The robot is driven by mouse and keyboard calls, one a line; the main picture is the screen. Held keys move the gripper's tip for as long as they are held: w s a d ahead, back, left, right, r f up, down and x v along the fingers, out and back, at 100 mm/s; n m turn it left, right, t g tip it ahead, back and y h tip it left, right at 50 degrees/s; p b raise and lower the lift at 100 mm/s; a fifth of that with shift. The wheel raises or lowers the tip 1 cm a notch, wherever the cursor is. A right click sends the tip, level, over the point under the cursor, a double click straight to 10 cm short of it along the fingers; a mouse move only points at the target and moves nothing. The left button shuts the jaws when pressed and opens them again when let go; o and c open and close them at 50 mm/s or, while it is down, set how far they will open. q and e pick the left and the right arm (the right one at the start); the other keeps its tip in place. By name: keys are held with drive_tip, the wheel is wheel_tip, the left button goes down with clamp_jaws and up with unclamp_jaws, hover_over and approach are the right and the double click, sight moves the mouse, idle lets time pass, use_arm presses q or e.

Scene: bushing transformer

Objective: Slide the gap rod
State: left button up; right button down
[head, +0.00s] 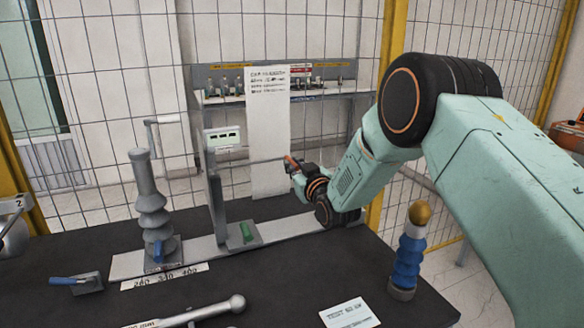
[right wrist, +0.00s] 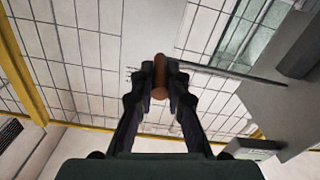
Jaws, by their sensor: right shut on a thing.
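The gap rod is a thin grey rod (head: 252,162) that runs level out of a grey upright post (head: 217,190) on a light rail. Its orange-brown handle (head: 291,162) is at the right end. My right gripper (head: 294,168) is at this handle. In the right wrist view the two dark fingers (right wrist: 160,82) are shut on the brown handle (right wrist: 160,92), and the thin rod (right wrist: 215,72) runs off to the right. My left gripper is not in view.
A ribbed grey insulator (head: 151,205) stands left on the rail (head: 285,228). A blue bushing with a gold top (head: 409,255) stands at the table's right. A hanging paper sheet (head: 268,125) is behind the rod. A wire fence (head: 130,70) closes the back.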

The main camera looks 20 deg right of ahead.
drive_tip(key=c, duration=1.7)
unclamp_jaws()
drive_tip(key=shift+w+r, duration=0.1)
drive_tip(key=shift+r, duration=0.05)
drive_tip(key=shift+c, duration=0.2)
drive_tip(key=o, duration=0.4)
drive_tip(key=shift+w+d+f, duration=0.1)
drive_tip(key=shift+w+f, duration=0.05)
drive_tip(key=shift+f, duration=0.1)
drive_tip(key=shift+r, duration=0.1)
drive_tip(key=shift+s, duration=0.3)
drive_tip(key=shift+s, duration=0.65)
drive_tip(key=s, duration=1)
drive_tip(key=shift+s+d, duration=0.15)
drive_tip(key=shift+s, duration=0.1)
drive_tip(key=shift+w, duration=0.1)
